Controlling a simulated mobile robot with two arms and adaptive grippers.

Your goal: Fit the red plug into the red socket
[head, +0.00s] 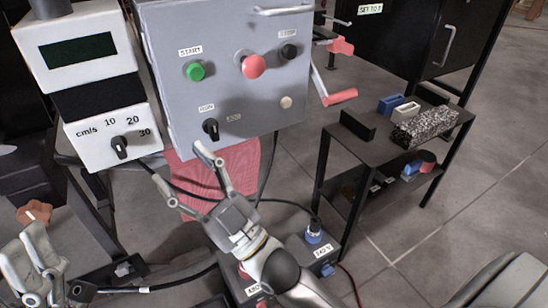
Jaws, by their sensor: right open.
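My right gripper (182,168) is open and empty, fingers pointing up-left in front of a red mesh panel below the grey control box. A dark box (325,262) with labels is low behind my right arm. A small red part (243,272) on that box is mostly hidden by my arm; I cannot tell whether it is the red plug or the red socket. A blue plug (314,233) stands upright on the same box. My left gripper (26,258) is at the lower left, near an orange-red knob-like part (35,212); its jaw opening is unclear.
The grey control box (222,80) has green and red buttons and a red-handled crank (338,97). A white speed unit (112,130) stands left. A black shelf (385,145) holds blue and white blocks and a speckled block. Black cables hang around my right arm.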

